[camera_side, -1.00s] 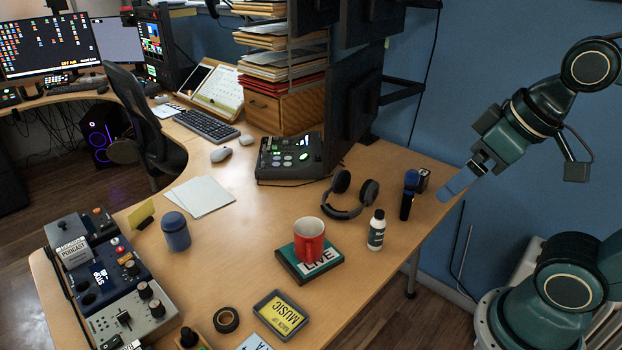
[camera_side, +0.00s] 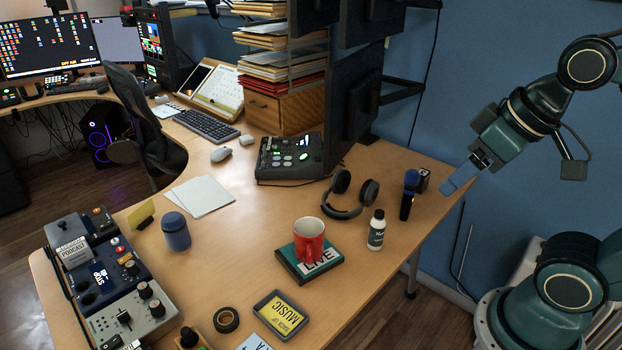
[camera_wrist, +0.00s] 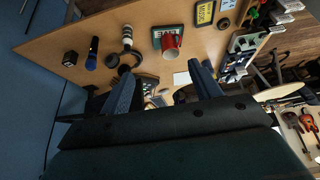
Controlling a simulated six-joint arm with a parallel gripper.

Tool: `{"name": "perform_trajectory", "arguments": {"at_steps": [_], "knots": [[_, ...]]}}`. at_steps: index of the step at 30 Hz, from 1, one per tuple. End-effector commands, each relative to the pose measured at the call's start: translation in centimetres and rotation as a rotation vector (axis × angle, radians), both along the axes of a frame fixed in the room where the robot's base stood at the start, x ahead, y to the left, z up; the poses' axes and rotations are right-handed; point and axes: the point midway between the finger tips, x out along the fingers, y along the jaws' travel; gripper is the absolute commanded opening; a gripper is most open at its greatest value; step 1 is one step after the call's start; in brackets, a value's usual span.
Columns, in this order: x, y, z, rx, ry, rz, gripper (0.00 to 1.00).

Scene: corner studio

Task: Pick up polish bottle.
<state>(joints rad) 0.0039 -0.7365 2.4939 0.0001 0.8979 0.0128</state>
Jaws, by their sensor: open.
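In the wrist view the bottle (camera_wrist: 127,37) shows at the upper left. My gripper (camera_side: 456,183) is in the air to the right of the bottle and above it, clear of the desk edge. In the wrist view my gripper (camera_wrist: 165,84) has its two fingers wide apart with nothing between them.
Headphones (camera_side: 341,208) lie behind the bottle. A red mug (camera_side: 309,242) stands on a LIVE sign (camera_side: 296,271) to the left. Bare desk lies in front of the bottle.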

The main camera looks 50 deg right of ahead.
Motion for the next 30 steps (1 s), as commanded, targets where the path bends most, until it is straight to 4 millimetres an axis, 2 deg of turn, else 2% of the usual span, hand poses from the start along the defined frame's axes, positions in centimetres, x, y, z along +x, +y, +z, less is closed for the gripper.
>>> {"name": "perform_trajectory", "arguments": {"at_steps": [8,17,23,30], "knots": [[2.5,-0.8,-0.2,0.047,0.051,-0.13,0.63],[7.2,-2.6,-1.4,0.129,0.133,-0.374,0.63],[10.3,-4.1,-3.0,0.179,0.186,-0.545,0.63],[13.7,-6.3,-5.8,0.232,0.245,-0.753,0.63]]}}
